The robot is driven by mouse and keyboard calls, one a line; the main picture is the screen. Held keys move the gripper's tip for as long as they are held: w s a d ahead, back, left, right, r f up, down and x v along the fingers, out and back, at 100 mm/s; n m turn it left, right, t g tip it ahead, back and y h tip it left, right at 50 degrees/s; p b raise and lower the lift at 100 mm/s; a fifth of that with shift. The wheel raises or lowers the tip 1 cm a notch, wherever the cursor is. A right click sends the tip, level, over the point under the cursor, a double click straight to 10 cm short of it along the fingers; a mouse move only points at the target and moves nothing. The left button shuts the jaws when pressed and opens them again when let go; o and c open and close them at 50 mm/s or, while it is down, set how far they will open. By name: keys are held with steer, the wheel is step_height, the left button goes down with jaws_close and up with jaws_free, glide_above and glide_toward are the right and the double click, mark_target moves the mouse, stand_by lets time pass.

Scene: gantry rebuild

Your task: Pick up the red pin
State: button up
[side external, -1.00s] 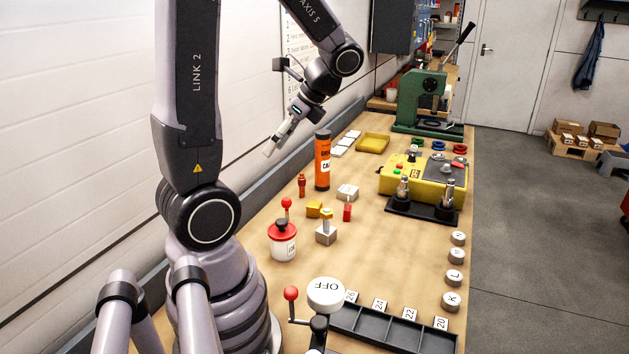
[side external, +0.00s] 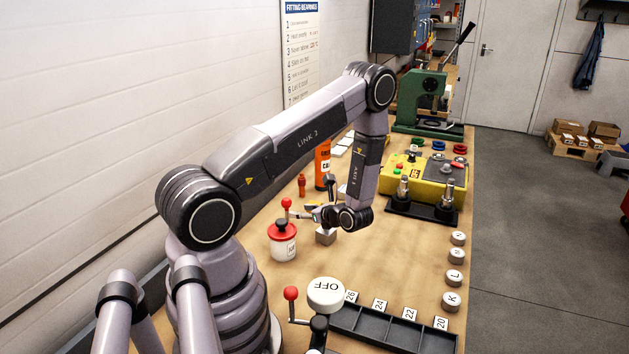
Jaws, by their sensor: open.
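In the side external view my gripper (side external: 312,211) is low over the bench, pointing left from the wrist, just above and behind the grey block (side external: 326,236). It is open, and nothing shows between its fingers, though they are small here. The small red upright piece that stood right of the grey block, likely the red pin, is now hidden behind my wrist and forearm. A red ball-topped stick (side external: 287,203) stands left of my gripper, behind a white jar with a red lid (side external: 283,241). A small orange-red bottle (side external: 301,186) stands farther back.
An orange tube (side external: 323,165) stands behind my gripper. A yellow control box (side external: 415,180) and a black stand with metal posts (side external: 422,208) are at the right. A black compartment tray (side external: 395,331) lies in front.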

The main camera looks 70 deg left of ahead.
mark_target(288, 219)
steer(key=f, duration=0.3)
steer(key=shift+s+a+f, duration=0.15)
steer(key=shift+a+f, duration=0.2)
steer(key=shift+a, duration=0.05)
steer(key=x, duration=0.6)
steer(key=shift+s+a+f, duration=0.1)
steer(key=shift+a, duration=0.15)
steer(key=shift+c, duration=0.4)
jaws_close()
